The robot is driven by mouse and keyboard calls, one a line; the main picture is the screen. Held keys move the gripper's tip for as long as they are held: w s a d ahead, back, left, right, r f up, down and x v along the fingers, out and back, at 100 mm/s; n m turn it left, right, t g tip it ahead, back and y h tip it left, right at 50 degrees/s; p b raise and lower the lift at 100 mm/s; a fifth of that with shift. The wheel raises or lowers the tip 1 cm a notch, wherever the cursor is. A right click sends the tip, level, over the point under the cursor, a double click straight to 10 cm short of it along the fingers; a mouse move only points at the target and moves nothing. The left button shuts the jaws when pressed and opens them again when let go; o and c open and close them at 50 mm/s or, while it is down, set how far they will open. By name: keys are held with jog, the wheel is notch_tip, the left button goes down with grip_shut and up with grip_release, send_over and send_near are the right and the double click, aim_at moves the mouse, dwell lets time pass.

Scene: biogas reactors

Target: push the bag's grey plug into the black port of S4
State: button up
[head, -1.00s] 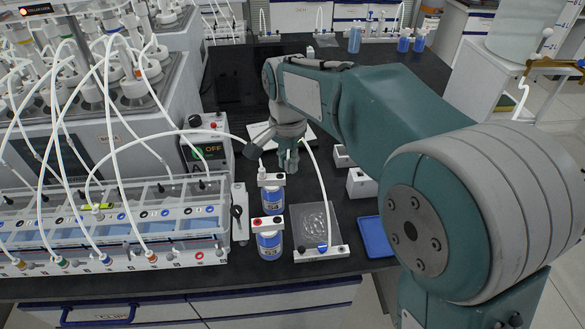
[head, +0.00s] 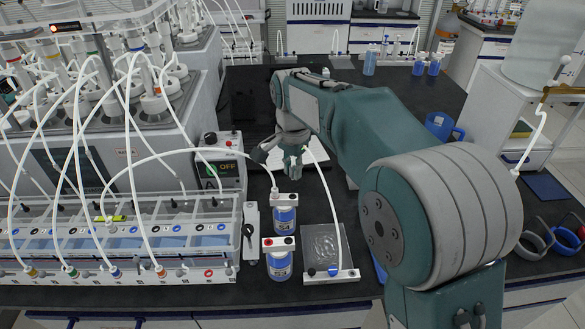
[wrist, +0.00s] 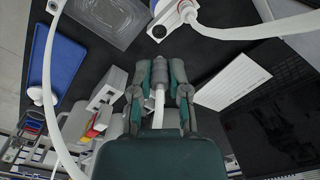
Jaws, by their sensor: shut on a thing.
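My gripper (wrist: 159,88) is shut on the grey plug (wrist: 170,74) at the end of a white tube in the wrist view. The plug points toward a white bottle cap (wrist: 172,18) with a dark port (wrist: 158,31), with a gap between. In the head view my gripper (head: 293,165) is behind the rear blue bottle (head: 285,219). The front blue bottle's cap (head: 278,243) has a red and a black port. The clear bag (head: 326,243) lies right of the bottles, its tube running up toward my gripper. I cannot read which one is S4.
A long rack (head: 120,240) with tubes stands left, beside a box (head: 219,160) showing OFF. A white panel (wrist: 235,82) lies on the black bench, which has clear room farther back.

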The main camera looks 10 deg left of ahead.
jog(key=shift+f, duration=2.3)
jog(key=shift+f, duration=1.1)
dwell(1.0)
dwell(0.3)
jog(key=o, duration=0.8)
jog(key=shift+o, duration=0.2)
jog(key=shift+r, duration=0.1)
notch_tip(320, 180, up, 11)
jog(key=shift+a, duration=0.1)
jog(key=shift+r, duration=0.35)
jog(key=shift+s, duration=0.1)
